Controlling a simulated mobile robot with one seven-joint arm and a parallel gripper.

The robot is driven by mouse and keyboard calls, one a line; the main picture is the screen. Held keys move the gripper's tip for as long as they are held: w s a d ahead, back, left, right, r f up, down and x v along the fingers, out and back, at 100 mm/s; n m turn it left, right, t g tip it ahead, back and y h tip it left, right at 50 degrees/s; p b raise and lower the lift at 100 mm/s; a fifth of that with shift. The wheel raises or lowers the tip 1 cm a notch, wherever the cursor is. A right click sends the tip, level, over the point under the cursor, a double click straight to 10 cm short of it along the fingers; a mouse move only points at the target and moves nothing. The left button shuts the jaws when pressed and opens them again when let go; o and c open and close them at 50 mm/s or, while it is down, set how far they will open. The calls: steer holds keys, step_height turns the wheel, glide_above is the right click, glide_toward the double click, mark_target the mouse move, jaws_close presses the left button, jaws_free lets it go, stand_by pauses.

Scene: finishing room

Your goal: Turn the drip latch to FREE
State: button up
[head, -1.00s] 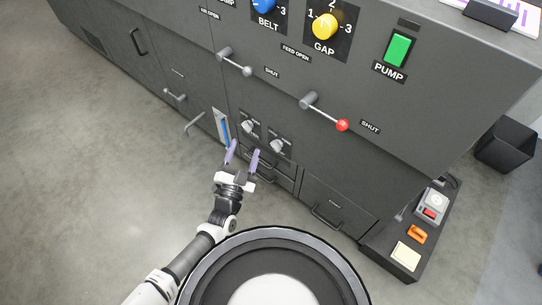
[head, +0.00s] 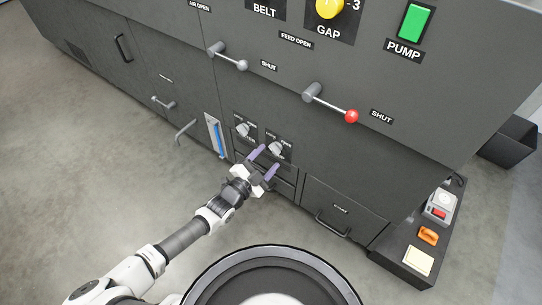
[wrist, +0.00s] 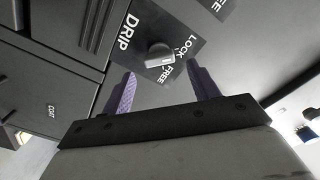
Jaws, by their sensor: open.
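The drip latch (wrist: 160,55) is a small grey knob on a dark plate marked DRIP, LOCK and FREE. It shows near the top middle of the wrist view. In the head view it is the right one of two small latches (head: 276,148) on the machine's lower front. I cannot tell surely which word its pointer faces. My gripper (head: 265,162) is open, its purple fingers just in front of this latch. In the wrist view the open fingers (wrist: 161,74) spread to either side below the knob, with nothing between them. Contact with the knob is not visible.
A similar latch (head: 243,130) sits close by to the left. A blue-striped gauge (head: 216,136) and a bent pipe (head: 186,131) lie farther left. Lever handles, one with a red ball (head: 351,116), stick out above. A low shelf (head: 408,273) stands at right. The left floor is clear.

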mark_target(273, 151)
steer(key=shift+x, duration=1.5)
steer(key=c, duration=1)
